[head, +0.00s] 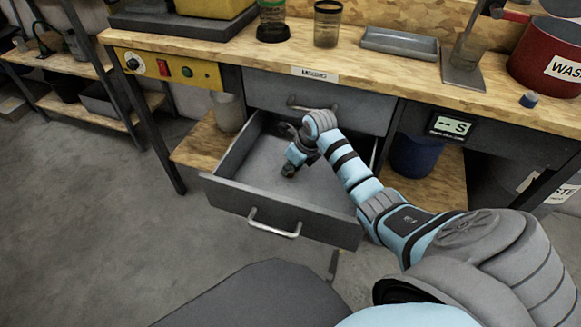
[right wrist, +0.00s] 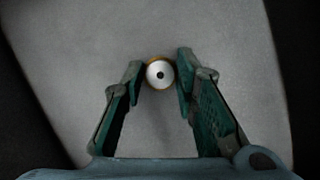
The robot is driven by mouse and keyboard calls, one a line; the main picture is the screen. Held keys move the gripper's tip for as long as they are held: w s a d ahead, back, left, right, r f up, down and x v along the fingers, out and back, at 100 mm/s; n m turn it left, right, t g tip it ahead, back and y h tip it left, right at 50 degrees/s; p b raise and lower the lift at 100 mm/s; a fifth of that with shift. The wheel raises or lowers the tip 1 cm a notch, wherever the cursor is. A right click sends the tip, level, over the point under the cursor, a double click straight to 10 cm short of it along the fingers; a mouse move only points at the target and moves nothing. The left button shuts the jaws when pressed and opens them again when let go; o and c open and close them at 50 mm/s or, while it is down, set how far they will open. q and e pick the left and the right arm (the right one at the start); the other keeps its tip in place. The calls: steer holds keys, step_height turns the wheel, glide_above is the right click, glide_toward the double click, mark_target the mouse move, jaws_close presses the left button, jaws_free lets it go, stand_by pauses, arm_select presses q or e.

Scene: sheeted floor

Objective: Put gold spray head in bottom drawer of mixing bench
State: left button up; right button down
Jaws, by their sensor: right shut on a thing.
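The bottom drawer (head: 230,197) of the mixing bench (head: 270,57) is pulled open, and its grey inside looks empty apart from my arm. My right gripper (head: 289,168) reaches down into the drawer opening. In the right wrist view, my right gripper (right wrist: 160,78) is shut on the gold spray head (right wrist: 159,74), a small round piece with a pale top, a dark centre hole and a gold rim. The drawer floor shows beneath it; I cannot tell whether they touch. The spray head is not discernible in the head view. My left gripper is not in view.
The upper drawer (head: 320,104) is shut above the open one. A blue bin (head: 413,156) stands on the lower shelf to the right. A red pot (head: 548,52), a grey tray (head: 399,43) and jars (head: 327,24) stand on the benchtop. Floor left of the drawer is clear.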

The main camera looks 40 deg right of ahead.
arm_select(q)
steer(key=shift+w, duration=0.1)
arm_select(e)
steer(key=shift+f, duration=0.1)
steer(key=c, duration=1.3)
jaws_free()
steer(key=shift+r, duration=0.25)
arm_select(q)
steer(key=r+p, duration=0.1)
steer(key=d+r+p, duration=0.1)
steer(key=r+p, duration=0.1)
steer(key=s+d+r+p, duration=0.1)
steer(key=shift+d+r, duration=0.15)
arm_select(e)
steer(key=v, duration=1.2)
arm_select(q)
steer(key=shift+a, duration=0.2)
